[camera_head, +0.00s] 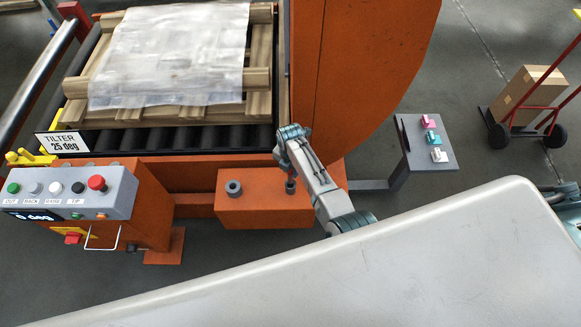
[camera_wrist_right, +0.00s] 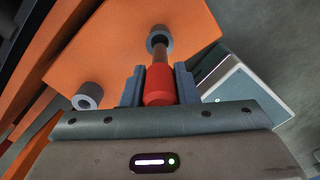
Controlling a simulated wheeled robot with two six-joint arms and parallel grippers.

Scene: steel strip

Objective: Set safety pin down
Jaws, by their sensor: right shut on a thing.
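My right gripper (camera_head: 290,178) is over the orange block (camera_head: 255,208), partly hidden by its own arm in the head view. In the right wrist view, its two fingers (camera_wrist_right: 160,88) are shut on the red handle of the safety pin (camera_wrist_right: 158,84). The pin's brownish shaft points at a grey ring socket (camera_wrist_right: 158,36) on the orange block (camera_wrist_right: 115,40). The shaft's end meets the ring in the picture; I cannot tell how deep it sits. A second grey ring socket (camera_wrist_right: 88,95) is empty; it also shows in the head view (camera_head: 233,188). My left gripper is not in view.
A control box (camera_head: 75,190) with buttons stands at the left. The tilter's rollers (camera_head: 200,140) carry a pallet (camera_head: 262,60) with a translucent sheet. A small grey side tray (camera_head: 418,158) holds pink, teal and white pieces. A hand truck (camera_head: 545,135) with a carton is at right.

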